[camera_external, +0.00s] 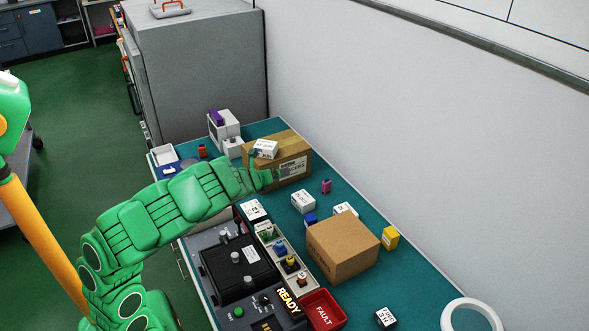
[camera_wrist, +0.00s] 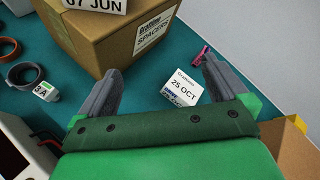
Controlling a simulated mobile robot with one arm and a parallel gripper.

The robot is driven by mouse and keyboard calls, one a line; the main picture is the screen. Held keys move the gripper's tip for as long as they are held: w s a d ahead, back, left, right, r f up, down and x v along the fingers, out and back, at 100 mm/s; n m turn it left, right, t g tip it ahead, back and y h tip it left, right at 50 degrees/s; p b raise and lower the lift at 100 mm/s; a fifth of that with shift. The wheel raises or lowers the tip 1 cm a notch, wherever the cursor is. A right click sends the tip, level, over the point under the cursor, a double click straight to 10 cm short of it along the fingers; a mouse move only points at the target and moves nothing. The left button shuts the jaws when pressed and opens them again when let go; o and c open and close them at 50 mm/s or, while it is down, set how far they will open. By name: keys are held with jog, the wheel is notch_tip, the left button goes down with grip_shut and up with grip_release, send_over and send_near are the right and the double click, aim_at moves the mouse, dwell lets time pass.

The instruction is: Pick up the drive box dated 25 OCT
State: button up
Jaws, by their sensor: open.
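The white drive box dated 25 OCT (camera_wrist: 183,86) lies on the teal bench, with its date label facing my wrist camera. In the external view it appears to be the small white box (camera_external: 303,201) to the right of my gripper (camera_external: 262,180); its label is too small to read there. In the wrist view my gripper (camera_wrist: 162,72) is open and empty. Its two fingers stand apart to the left and right of the dated box in the picture, with no visible contact. The box's lower edge lies close to the green gripper body.
A cardboard SPACERS box (camera_external: 290,158) stands beside my gripper, with a box marked 07 JUN (camera_wrist: 98,4) on top. A pink item (camera_wrist: 201,55) lies just beyond the dated box.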

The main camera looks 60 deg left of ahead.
aim_at(307, 196)
jog(key=w+d+f+m+t+h, duration=0.1)
jog(key=f+m, duration=0.2)
jog(key=w+d+f+m+h, duration=0.1)
jog(key=w+f+m+h, duration=0.1)
jog(key=f+m, duration=0.1)
jog(key=w+d+f+m+t+h, duration=0.1)
jog(key=f+m+h, duration=0.1)
jog(key=f+m, duration=0.1)
jog(key=shift+w+f+m+t, duration=0.15)
jog(key=shift+w+m+t, duration=0.2)
jog(key=shift+m, duration=0.35)
jog(key=shift+w+d+f+m, duration=0.2)
jog(key=shift+d+f+m, duration=0.15)
jog(key=shift+m, duration=0.05)
jog(key=shift+d+x, duration=0.15)
jog(key=shift+x, duration=1.75)
jog(key=shift+d+x, duration=0.1)
jog(key=shift+x, duration=1.85)
jog(key=shift+r, duration=0.1)
jog(key=shift+c, duration=0.5)
jog(key=c, duration=0.8)
jog(key=shift+o, duration=0.2)
jog(key=shift+r, duration=0.1)
